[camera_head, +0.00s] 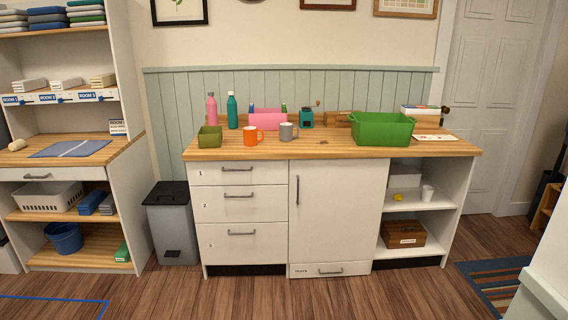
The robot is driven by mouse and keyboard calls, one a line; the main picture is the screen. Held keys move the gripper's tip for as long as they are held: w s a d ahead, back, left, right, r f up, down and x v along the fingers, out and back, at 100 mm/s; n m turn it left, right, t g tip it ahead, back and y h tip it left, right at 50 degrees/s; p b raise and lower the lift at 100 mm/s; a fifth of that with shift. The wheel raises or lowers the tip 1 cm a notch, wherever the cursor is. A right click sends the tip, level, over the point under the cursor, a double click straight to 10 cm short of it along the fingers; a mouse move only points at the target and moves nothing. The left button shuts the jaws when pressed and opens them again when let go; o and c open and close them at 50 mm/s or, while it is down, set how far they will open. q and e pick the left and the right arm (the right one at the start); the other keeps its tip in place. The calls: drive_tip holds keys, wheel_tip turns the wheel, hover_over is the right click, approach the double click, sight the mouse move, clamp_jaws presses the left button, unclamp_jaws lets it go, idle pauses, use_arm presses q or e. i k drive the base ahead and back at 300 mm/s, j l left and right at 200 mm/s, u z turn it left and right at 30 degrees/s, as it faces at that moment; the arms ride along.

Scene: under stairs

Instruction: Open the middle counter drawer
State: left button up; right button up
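The white counter (275,215) with a wooden top stands ahead in the head view. On its left side is a stack of drawers with grey bar handles, marked 1, 2 and 3. The middle drawer (215,208), marked 2, is shut, and its handle (239,195) runs level across its upper part. The top drawer (207,174) and the bottom drawer (216,243) are also shut. Neither of my grippers is in view.
A grey pedal bin (173,222) stands left of the counter. A shelf unit (128,200) is farther left. The wooden floor (235,295) before the drawers is clear. A striped rug (490,285) and a white ledge (548,265) are at right.

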sight(220, 204)
drive_tip(key=i+j+u, duration=0.1)
drive_tip(key=i, duration=1.3)
drive_tip(key=i+j+z, duration=0.2)
drive_tip(key=i+j, duration=0.25)
drive_tip(key=i, duration=0.2)
drive_tip(key=i+j+z, duration=0.2)
drive_tip(key=i+j, duration=0.65)
drive_tip(key=j, duration=0.15)
